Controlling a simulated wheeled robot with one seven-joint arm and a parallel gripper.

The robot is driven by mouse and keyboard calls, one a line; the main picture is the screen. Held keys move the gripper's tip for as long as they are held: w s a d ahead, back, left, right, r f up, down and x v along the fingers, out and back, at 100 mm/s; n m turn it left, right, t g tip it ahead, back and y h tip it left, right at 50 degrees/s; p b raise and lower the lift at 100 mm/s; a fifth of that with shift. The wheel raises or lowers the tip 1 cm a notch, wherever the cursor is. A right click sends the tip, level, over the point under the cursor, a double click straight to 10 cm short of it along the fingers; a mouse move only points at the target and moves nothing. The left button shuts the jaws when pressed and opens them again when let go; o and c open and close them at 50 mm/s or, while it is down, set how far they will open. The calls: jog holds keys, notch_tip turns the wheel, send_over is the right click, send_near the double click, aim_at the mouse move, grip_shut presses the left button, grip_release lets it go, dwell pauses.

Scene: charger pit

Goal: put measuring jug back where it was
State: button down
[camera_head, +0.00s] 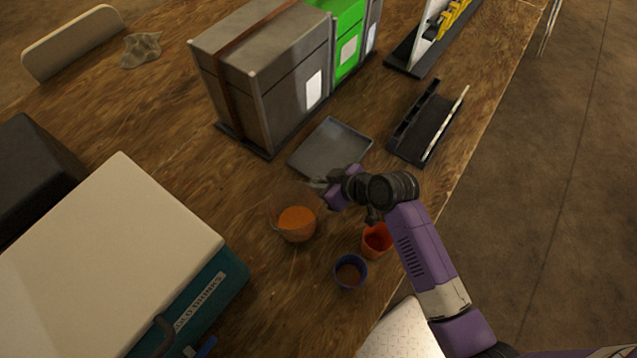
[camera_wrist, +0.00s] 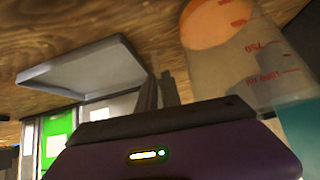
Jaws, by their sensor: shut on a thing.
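The measuring jug (camera_head: 296,222) is clear, with red scale marks and orange contents, in the middle of the head view over the wooden table. It also shows at the upper right of the wrist view (camera_wrist: 245,58). My gripper (camera_head: 318,184) is at the jug's upper right side in the head view. In the wrist view the fingers (camera_wrist: 160,92) are close together beside the jug wall, shut on the jug, seemingly at its handle. The grip point itself is hidden. I cannot tell whether the jug's base touches the table.
A grey tray (camera_head: 331,147) lies just behind my gripper. An orange cup (camera_head: 376,240) and a blue cup (camera_head: 350,271) stand in front. A white-topped teal box (camera_head: 110,235) is at left. Grey and green bins (camera_head: 275,85) stand behind; a black rack (camera_head: 427,125) is at right.

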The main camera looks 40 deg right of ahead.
jog(key=c, duration=1.5)
grip_release()
jog(key=shift+f, duration=0.1)
jog(key=shift+r, duration=0.25)
jog(key=v, duration=1.2)
jog(key=shift+f, duration=0.1)
